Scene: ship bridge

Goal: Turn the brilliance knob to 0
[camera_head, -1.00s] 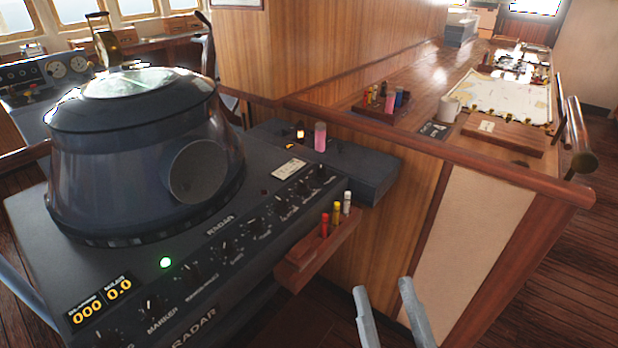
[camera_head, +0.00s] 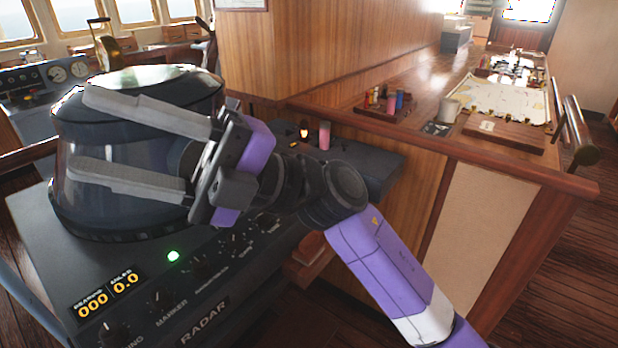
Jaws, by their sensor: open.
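The dark radar console (camera_head: 60,270) stands at the left with its round viewing hood on top. A row of small black knobs runs along its sloped front, among them one beside the MARKER label (camera_head: 155,299) and one at the lower left (camera_head: 110,334). Other labels are too small to read, so I cannot tell which knob is brilliance or its setting. My gripper (camera_head: 83,130) is open and empty, with its two grey fingers pointing left in front of the hood, above the panel.
A green light (camera_head: 173,256) and a yellow digital display (camera_head: 107,294) are on the console. A mostly hidden wooden holder (camera_head: 305,262) juts from its right side. A pink cylinder (camera_head: 323,136) stands behind my wrist. The chart counter (camera_head: 440,140) lies to the right, with a mug (camera_head: 450,110).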

